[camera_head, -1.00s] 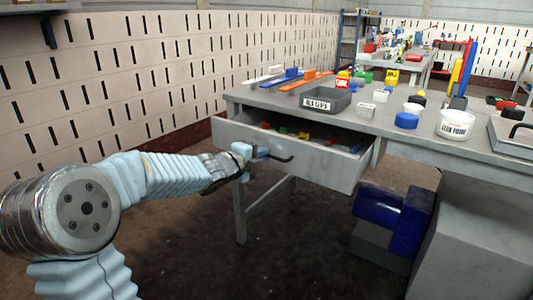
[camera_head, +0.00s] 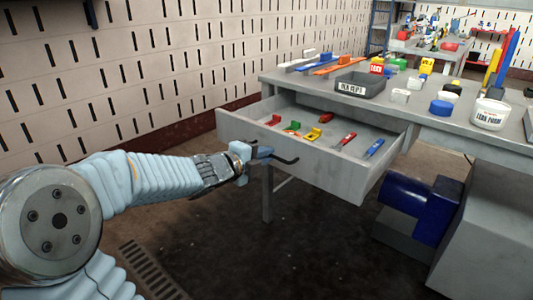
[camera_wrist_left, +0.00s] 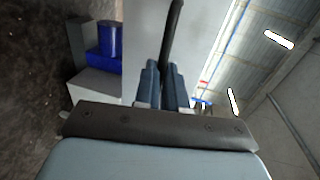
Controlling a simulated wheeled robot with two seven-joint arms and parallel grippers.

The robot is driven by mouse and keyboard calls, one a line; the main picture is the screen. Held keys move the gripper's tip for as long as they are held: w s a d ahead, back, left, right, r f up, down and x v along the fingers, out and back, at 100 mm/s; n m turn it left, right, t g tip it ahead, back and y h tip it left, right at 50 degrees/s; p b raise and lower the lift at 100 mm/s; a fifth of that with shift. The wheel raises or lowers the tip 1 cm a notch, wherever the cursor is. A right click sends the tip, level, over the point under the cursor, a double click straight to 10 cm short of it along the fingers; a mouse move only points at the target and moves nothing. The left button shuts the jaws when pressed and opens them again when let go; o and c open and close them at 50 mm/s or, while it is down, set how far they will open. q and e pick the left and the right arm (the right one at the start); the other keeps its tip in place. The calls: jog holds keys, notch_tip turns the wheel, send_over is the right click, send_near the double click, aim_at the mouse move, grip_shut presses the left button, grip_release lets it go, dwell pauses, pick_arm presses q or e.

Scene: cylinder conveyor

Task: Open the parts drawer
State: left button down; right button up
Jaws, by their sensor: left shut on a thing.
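The grey parts drawer (camera_head: 330,168) stands well open below the bench top in the head view. Inside it lie several small parts, among them a red one (camera_head: 348,139), a blue one (camera_head: 373,148) and a yellow one (camera_head: 312,134). My left gripper (camera_head: 255,152) is shut on the drawer's dark handle (camera_head: 284,160) at the left part of the front. In the left wrist view the handle (camera_wrist_left: 174,30) runs up from between the two fingertips (camera_wrist_left: 167,75), against the grey drawer front (camera_wrist_left: 140,35). My right gripper is not in view.
The bench top (camera_head: 413,118) carries a grey bin (camera_head: 360,88), a blue cylinder (camera_head: 441,108) and a white tub (camera_head: 490,114). A blue machine (camera_head: 420,208) and a grey cabinet (camera_head: 490,235) stand at the lower right. The floor before the drawer is clear.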

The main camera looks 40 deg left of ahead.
pick_arm(q)
jog(key=c, duration=1.2)
grip_release()
jog(key=p+v, duration=0.3)
jog(key=v, duration=1)
jog(key=shift+s+a, duration=0.1)
jog(key=shift+s, duration=0.3)
